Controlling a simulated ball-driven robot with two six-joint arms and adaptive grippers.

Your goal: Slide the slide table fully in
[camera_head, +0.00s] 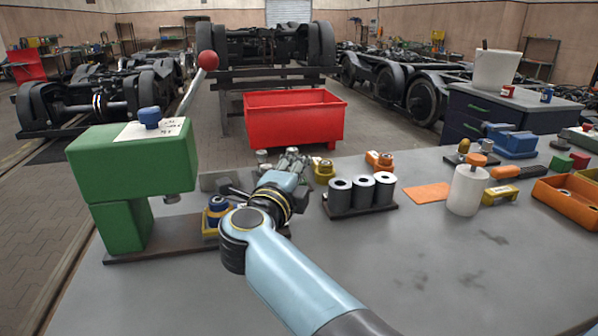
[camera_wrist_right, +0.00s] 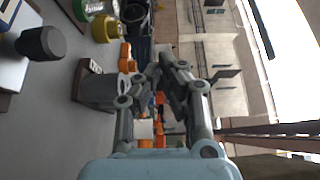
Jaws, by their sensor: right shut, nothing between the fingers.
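The green press (camera_head: 130,165) stands at the left of the grey workbench, with a red-balled lever and a dark base plate (camera_head: 150,254). A yellow holder with a blue-topped part (camera_head: 214,212) sits on the base, to the right of the press column. I cannot clearly pick out the slide table; my right arm covers part of this area. My right gripper (camera_head: 291,160) is beyond the base's right end, shut and empty, pointing away from me. Its fingers also show in the right wrist view (camera_wrist_right: 163,76). My left gripper is not in view.
Right of my gripper stand a rack of dark cylinders (camera_head: 362,193), a white cylinder (camera_head: 467,190) and an orange sheet (camera_head: 427,193). A red bin (camera_head: 294,118) stands behind the bench. An orange tray (camera_head: 568,200) is at the right. The front bench top is clear.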

